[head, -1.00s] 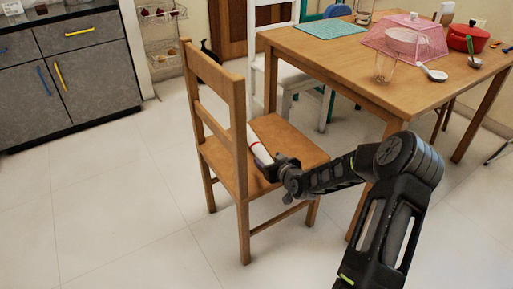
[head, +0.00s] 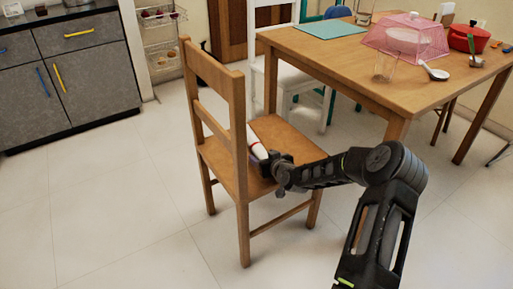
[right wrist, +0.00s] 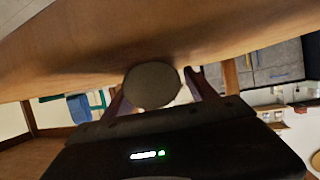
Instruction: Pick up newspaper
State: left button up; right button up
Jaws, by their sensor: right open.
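The rolled newspaper (head: 257,146), white with a red band, lies on the seat of the wooden chair (head: 283,138), partly hidden by the chair's backrest and my gripper. My right gripper (head: 263,164) is at the near end of the roll, low over the seat. In the right wrist view, the roll's round grey end (right wrist: 151,87) sits between the two spread fingers of my right gripper (right wrist: 156,84). The fingers are open, and I cannot tell whether they touch the roll. My left gripper is not in view.
The chair's backrest (head: 218,80) rises left of my gripper. A wooden table (head: 345,68) stands at the right with a pink mesh cover (head: 405,38), a glass (head: 385,66) and a red pot (head: 467,38). A white chair (head: 285,75) stands behind. The floor at left is clear.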

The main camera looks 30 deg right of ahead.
jog(key=shift+c, duration=0.4)
grip_shut()
